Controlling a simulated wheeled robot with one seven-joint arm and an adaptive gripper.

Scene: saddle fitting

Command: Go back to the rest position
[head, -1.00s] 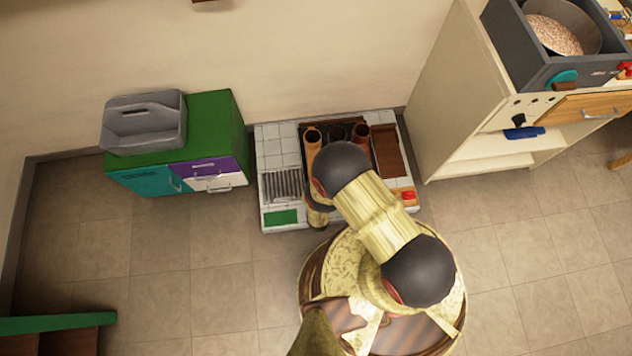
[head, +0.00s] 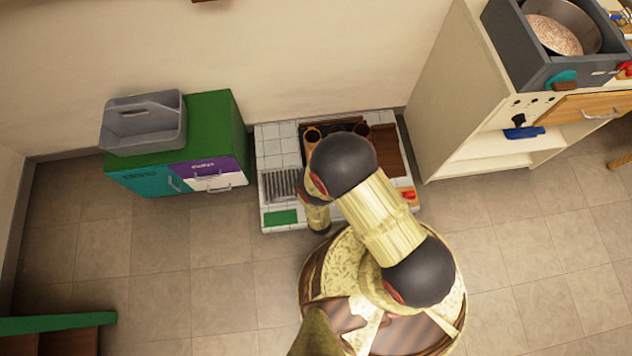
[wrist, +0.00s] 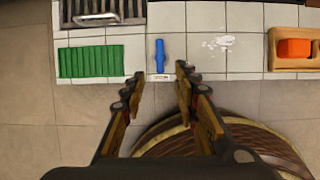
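My gripper (wrist: 161,74) is open, its two fingers apart with nothing held between them. In the wrist view it is above the front edge of the tiled worktop. A small blue piece (wrist: 160,54) lies on the white tiles just beyond the fingertips, with a little label below it. In the head view my arm reaches over the low tiled station (head: 275,147), and the gripper's fingers cannot be made out there.
The station bears a green ribbed pad (wrist: 92,61), a dark grate (wrist: 104,11) and an orange block in a wooden holder (wrist: 294,48). A green cabinet with a grey caddy (head: 143,122) stands left. A tall cream cabinet (head: 455,90) stands right.

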